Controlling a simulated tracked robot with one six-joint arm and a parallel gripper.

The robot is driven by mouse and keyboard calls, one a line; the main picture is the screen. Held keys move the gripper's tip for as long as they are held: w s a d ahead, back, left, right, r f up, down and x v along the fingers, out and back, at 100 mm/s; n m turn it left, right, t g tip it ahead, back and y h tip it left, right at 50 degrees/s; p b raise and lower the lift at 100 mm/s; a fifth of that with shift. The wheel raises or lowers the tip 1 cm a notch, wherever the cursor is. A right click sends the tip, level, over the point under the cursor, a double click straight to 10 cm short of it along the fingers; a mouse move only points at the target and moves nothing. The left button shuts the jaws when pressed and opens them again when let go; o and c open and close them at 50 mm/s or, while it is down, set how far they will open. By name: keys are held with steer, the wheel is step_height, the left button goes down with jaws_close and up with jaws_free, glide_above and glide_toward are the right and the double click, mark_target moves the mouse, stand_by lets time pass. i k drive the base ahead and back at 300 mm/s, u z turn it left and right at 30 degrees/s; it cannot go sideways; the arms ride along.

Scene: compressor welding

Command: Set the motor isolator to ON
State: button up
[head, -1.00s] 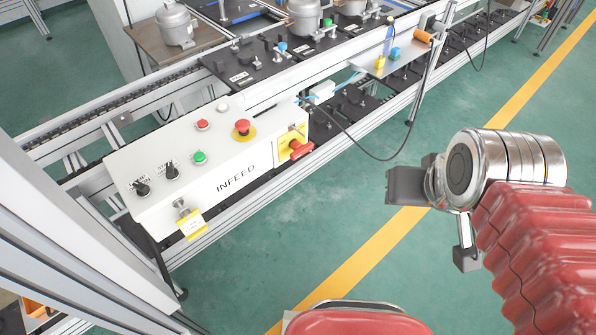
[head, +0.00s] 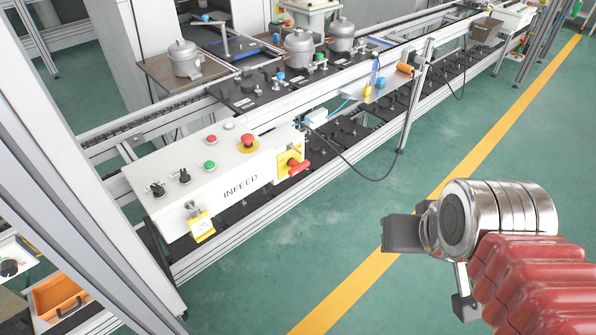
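The motor isolator is a red rotary handle (head: 298,167) on a yellow plate (head: 285,160), on the right end of the white INFEED control box (head: 222,180). Its exact position marking is too small to read. My gripper (head: 400,234) is at the right of the head view, above the green floor and well apart from the box. A dark jaw part shows on its left and another piece below; I cannot tell whether the fingers are open. Nothing is visibly held.
The box also carries a red mushroom button (head: 248,141), a green button (head: 209,165), black knobs and a key switch with a yellow tag (head: 201,226). A conveyor (head: 330,75) with compressors runs behind. A dark cable (head: 350,165) hangs right of the box. The floor between is clear.

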mark_target(296, 166)
steer(key=u, duration=0.9)
steer(key=i, duration=1.5)
